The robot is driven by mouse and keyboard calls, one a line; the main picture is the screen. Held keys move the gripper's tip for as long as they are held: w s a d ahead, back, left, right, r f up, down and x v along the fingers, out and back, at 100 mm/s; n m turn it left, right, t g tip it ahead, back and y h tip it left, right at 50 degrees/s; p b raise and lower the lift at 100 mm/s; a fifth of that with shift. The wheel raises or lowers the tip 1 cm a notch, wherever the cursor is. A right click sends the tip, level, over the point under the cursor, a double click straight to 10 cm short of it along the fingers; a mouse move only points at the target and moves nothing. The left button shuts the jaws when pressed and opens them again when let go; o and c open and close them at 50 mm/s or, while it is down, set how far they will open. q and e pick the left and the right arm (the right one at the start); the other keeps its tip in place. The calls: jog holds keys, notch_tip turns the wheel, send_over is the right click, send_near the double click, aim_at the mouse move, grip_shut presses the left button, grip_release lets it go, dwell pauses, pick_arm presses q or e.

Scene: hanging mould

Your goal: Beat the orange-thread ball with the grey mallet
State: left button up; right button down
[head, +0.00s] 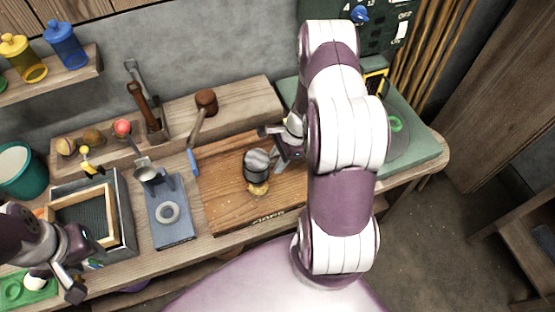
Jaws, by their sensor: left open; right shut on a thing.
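The grey mallet (257,162) has a dark grey, banded head and is over the wooden board. My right gripper (280,146) is shut on it, with the handle mostly hidden by the gripper. A small yellowish lump (258,188) shows on the board just below the mallet head, partly covered by it; I cannot tell whether the two touch or see any orange thread. Several small balls sit on the back ledge, among them a reddish one (122,127) and a brown one (93,137). My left gripper (72,268) is open and empty at the lower left, near the framed tray.
The wooden board (222,205) lies mid-bench. Left of it are a blue stand with a ring (170,230) and a framed tray (122,215). A brown mallet (206,100) stands behind. A green mat (425,145) lies at the right. The board's front left is clear.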

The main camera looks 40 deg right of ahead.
notch_tip(320, 180, down, 4)
jog(key=b, duration=0.3)
jog(key=shift+d+f+b, duration=0.1)
jog(key=shift+f+b, duration=0.15)
jog(key=shift+b, duration=0.15)
notch_tip(320, 180, up, 5)
jog(key=p, duration=0.4)
jog(key=shift+w+f, duration=0.15)
jog(key=shift+f, duration=0.15)
notch_tip(320, 180, up, 5)
jog(key=p, duration=0.4)
jog(key=shift+f, duration=0.1)
